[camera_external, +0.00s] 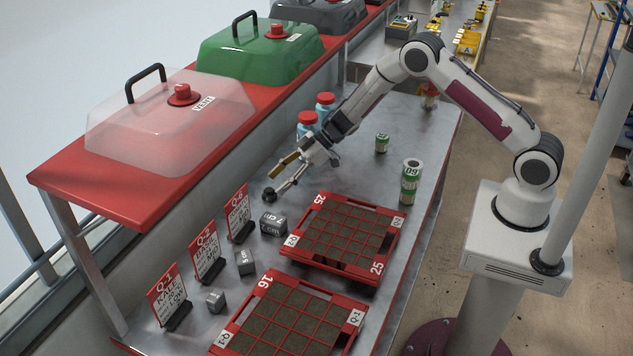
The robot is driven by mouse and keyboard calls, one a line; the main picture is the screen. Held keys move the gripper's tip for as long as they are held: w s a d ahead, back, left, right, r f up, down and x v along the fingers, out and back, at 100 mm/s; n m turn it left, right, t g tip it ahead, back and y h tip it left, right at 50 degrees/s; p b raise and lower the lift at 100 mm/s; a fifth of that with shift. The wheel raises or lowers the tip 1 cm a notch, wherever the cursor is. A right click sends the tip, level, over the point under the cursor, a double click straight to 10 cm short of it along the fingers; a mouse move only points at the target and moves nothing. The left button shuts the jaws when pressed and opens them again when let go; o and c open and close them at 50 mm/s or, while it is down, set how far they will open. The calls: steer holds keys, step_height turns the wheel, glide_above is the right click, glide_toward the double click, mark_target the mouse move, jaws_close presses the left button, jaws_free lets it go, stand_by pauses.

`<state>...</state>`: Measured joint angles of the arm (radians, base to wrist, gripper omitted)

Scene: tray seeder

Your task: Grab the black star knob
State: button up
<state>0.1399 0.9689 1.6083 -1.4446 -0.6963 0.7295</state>
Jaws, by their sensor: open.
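The black star knob (268,195) shows as a small dark round shape on the grey metal table, left of the middle of the view. My gripper (275,180) is open and reaches down and left, close above the knob. One finger, tan in colour, lies up and behind the knob. The tip of the other, grey finger ends right at the knob. I cannot tell whether that finger touches it. The knob's far side and its stem are not clear at this size.
Grey blocks (272,223) and red sign cards (238,213) stand just below the knob. Two red seed trays (322,196) lie to the right. Blue bottles with red caps (307,120) stand behind my gripper. Green-labelled cans (409,184) stand right. A red shelf (140,213) overhangs on the left.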

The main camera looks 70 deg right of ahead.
mark_target(270, 189)
steer(key=shift+f, duration=0.1)
steer(key=shift+x, duration=2.55)
steer(key=shift+s, duration=0.1)
steer(key=c, duration=1.2)
